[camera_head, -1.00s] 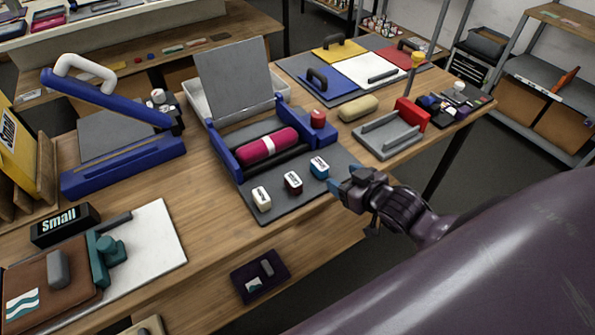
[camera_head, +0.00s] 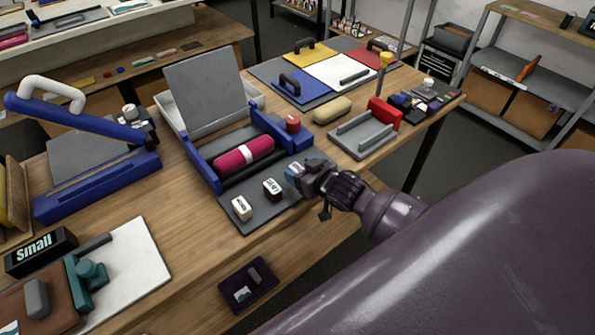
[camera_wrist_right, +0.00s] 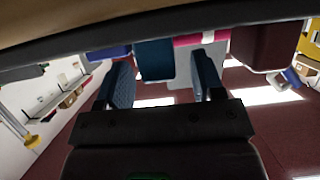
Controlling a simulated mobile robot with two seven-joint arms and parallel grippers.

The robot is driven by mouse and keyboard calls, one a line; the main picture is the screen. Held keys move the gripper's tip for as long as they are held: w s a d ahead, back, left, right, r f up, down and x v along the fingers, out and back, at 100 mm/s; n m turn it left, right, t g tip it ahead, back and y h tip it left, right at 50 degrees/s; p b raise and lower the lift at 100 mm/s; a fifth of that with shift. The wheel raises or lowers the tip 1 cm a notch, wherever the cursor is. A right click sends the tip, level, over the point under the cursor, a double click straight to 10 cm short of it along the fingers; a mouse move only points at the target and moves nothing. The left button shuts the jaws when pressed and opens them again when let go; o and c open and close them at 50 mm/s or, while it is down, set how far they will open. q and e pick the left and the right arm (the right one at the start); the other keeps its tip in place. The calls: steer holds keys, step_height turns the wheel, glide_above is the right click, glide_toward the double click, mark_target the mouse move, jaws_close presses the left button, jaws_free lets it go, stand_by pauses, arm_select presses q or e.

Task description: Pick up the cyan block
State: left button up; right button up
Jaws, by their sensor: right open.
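The cyan block (camera_head: 292,172) sits at the right end of a row of three small blocks on the grey mat. My right gripper (camera_head: 305,175) is at it and partly hides it. In the right wrist view the cyan block (camera_wrist_right: 155,60) shows in the gap between the fingertips of my open right gripper (camera_wrist_right: 162,78), closer to the left finger in that picture. I cannot tell how deep it lies between the fingers. My left gripper is not in view.
A dark red block (camera_head: 272,189) and a white block (camera_head: 241,208) stand to the left on the mat (camera_head: 262,219). A blue-framed press with a magenta roller (camera_head: 230,158) is behind them. A red knob (camera_head: 292,124) and a grey tray (camera_head: 362,137) are nearby.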

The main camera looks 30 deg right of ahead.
steer(key=shift+x, duration=0.85)
steer(key=c, duration=1)
